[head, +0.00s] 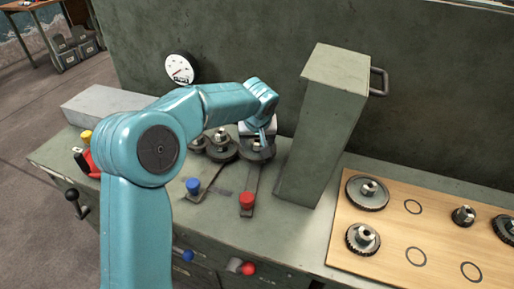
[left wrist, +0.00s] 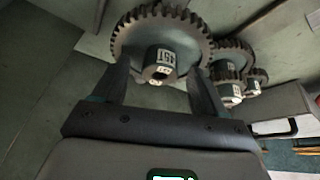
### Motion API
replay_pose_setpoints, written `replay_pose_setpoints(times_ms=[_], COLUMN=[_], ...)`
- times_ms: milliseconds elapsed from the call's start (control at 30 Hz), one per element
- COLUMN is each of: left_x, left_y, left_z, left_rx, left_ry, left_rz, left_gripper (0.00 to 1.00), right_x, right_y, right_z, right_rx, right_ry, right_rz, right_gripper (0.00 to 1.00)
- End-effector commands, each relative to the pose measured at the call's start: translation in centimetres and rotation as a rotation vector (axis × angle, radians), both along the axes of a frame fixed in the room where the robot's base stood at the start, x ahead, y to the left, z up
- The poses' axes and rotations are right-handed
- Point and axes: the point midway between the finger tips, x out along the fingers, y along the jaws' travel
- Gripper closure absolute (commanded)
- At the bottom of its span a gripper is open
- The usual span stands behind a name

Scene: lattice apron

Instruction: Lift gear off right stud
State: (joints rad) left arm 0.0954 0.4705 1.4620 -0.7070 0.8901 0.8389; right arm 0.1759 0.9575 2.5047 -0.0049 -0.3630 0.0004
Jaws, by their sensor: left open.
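A dark toothed gear (head: 259,155) sits at the right end of a row of gears on the bench, under my left gripper (head: 261,138). In the left wrist view this gear (left wrist: 190,33) is large, with a labelled grey hub (left wrist: 160,62). The fingers of my left gripper (left wrist: 159,77) are open, one on each side of the hub, with gaps visible between. The stud is hidden by the hub and gripper. My right gripper is not in view.
Smaller meshed gears (head: 220,151) stand just left of the gear. Blue (head: 193,186) and red (head: 247,200) knobs stand in front. A tall green-grey box (head: 325,125) rises close on the right. A wooden board (head: 395,250) holds more gears farther right.

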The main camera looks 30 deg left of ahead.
Motion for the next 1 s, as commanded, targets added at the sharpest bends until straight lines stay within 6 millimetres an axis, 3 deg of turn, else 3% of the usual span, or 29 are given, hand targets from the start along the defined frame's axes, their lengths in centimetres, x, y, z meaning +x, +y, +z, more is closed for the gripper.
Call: replay_pose_setpoints(times_ms=[133,300,367,767,1000], left_x=[0.0,0.0,0.0,0.1,0.1], left_y=[0.0,0.0,0.0,0.0,0.0], left_z=[0.1,0.1,0.1,0.6,3.4], left_rx=[0.001,0.001,0.001,0.001,0.003], left_ry=[-0.001,-0.001,-0.001,-0.007,-0.012], left_rz=[0.000,0.000,0.000,0.001,0.001], left_gripper=[0.28,0.84,1.00,1.00,1.00], right_x=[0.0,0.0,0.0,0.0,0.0], right_y=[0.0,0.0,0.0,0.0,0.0], right_z=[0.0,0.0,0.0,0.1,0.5], right_rx=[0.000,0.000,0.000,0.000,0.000], right_ry=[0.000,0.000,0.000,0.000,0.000], right_rz=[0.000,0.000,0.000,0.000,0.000], right_gripper=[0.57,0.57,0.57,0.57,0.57])
